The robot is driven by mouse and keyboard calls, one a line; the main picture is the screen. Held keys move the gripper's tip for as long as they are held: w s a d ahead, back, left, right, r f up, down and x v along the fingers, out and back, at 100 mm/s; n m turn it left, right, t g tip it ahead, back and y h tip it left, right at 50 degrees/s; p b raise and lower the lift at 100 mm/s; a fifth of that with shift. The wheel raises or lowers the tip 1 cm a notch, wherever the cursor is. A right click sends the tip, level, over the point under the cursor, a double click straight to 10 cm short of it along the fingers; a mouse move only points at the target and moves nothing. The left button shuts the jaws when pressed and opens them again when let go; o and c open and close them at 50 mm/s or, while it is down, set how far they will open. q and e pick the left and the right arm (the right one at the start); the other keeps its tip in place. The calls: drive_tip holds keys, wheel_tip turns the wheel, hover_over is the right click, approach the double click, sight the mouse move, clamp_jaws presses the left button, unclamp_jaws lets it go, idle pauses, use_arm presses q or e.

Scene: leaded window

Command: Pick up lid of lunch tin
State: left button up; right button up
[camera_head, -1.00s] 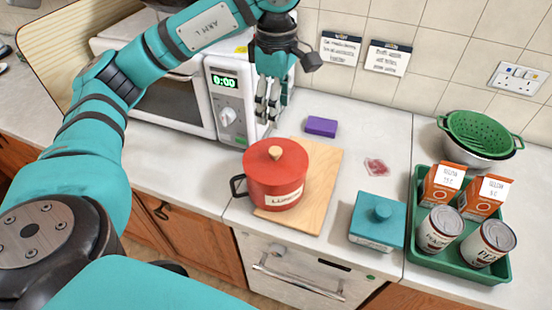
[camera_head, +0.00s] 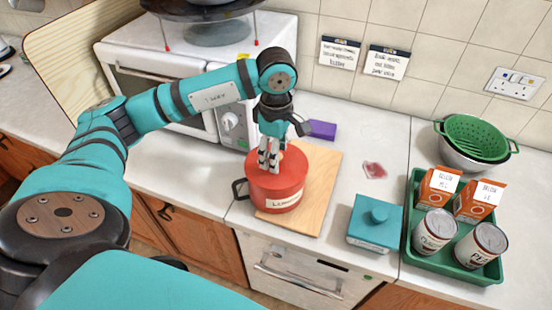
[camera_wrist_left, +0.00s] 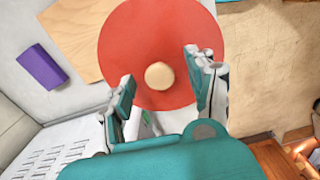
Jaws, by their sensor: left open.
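The lunch tin (camera_head: 277,197) is a red round pot with a dark side handle and a partly readable label. It stands on the wooden board (camera_head: 322,172). Its red lid (camera_head: 297,170) is on it; the lid (camera_wrist_left: 205,25) with its pale wooden knob (camera_wrist_left: 159,75) shows from above in the left wrist view. My left gripper (camera_head: 268,166) is over the lid and hides most of the knob in the head view. In the left wrist view my left gripper (camera_wrist_left: 160,68) is open, with fingers on either side of the knob. Contact cannot be told. My right gripper is not in view.
A purple block (camera_head: 322,130) lies behind the board. A teal lidded box (camera_head: 375,222) stands to the right. A green tray (camera_head: 452,265) holds cartons and cans, with a green colander (camera_head: 475,135) behind it. A white microwave (camera_head: 165,112) stands at the left.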

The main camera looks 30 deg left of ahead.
use_arm(q)
clamp_jaws()
idle(0.3)
